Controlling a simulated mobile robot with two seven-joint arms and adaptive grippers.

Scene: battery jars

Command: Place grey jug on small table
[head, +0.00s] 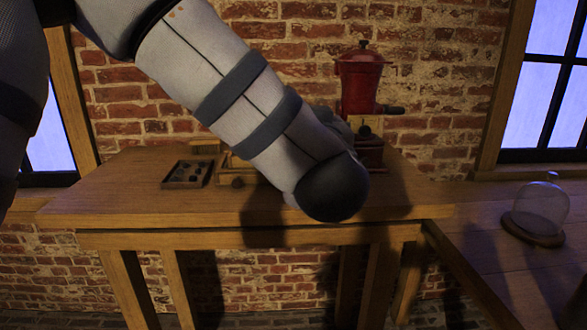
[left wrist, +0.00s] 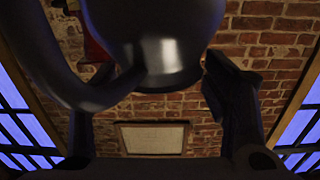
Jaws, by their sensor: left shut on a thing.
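The grey jug (left wrist: 168,52) fills the upper middle of the left wrist view, dark and shiny, with a curved handle at its left. My left gripper (left wrist: 155,78) has one finger on each side of the picture, and it is shut on the jug; the exact contact is too dark to tell. In the head view my left arm reaches over a wooden table (head: 95,205) and hides the jug and the fingers. I cannot tell whether the jug touches any surface. My right gripper is in neither view.
A red coffee grinder (head: 361,80) stands at the table's back. A dark tray (head: 172,185) of small items lies at left. A glass dome (head: 541,208) stands on another wooden surface (head: 490,245) at right. The first table's front left is bare. A brick wall is behind.

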